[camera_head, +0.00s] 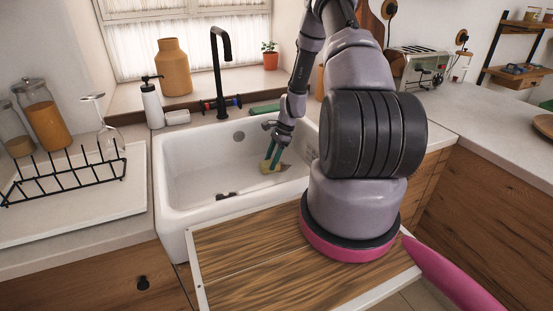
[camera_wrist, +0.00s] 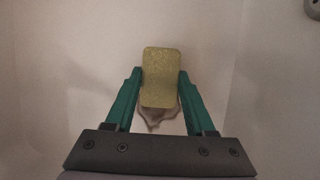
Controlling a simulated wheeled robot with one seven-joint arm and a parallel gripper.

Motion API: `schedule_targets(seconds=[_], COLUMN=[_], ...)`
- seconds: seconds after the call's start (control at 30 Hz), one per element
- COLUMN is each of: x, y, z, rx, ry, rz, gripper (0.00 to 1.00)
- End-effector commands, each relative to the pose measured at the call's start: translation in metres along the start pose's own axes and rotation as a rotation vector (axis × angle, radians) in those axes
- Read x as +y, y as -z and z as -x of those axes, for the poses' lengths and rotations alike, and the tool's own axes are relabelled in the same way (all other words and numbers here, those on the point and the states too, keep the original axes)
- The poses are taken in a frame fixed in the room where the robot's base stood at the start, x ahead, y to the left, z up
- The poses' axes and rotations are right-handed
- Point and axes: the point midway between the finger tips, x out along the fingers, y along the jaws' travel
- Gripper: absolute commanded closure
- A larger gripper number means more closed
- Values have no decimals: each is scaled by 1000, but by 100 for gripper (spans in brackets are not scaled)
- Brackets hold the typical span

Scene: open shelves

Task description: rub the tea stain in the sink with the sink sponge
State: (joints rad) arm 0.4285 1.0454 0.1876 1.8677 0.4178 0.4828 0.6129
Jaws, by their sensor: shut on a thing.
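My gripper (camera_head: 273,155) reaches down into the white sink (camera_head: 174,205) at its right part. Its two green fingers are shut on a yellow-green sponge (camera_head: 267,167). In the wrist view the sponge (camera_wrist: 162,70) sits between the fingertips of my gripper (camera_wrist: 161,76). A brownish, ring-like mark (camera_wrist: 155,120), which looks like the tea stain, shows on the sink surface just below the sponge in that view. The sponge and fingers cover part of it. I cannot tell whether the sponge touches the surface.
A black tap (camera_head: 221,75) stands behind the sink. A dark drain (camera_head: 227,196) lies in the basin. A black dish rack (camera_head: 70,175) with an upturned glass stands at the left. A soap bottle (camera_head: 152,105) stands behind the sink's left corner. The basin's left part is clear.

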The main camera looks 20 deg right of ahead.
Motion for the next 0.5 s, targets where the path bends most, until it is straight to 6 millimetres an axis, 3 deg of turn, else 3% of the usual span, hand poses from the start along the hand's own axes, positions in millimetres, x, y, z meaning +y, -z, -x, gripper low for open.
schedule_targets(seconds=[0.33, 0.5], x=[-10, -10], y=[3, 14], z=[-3, 1], rx=[1, 2], ry=[0, 1], rz=[-2, -2], gripper=[90, 90])
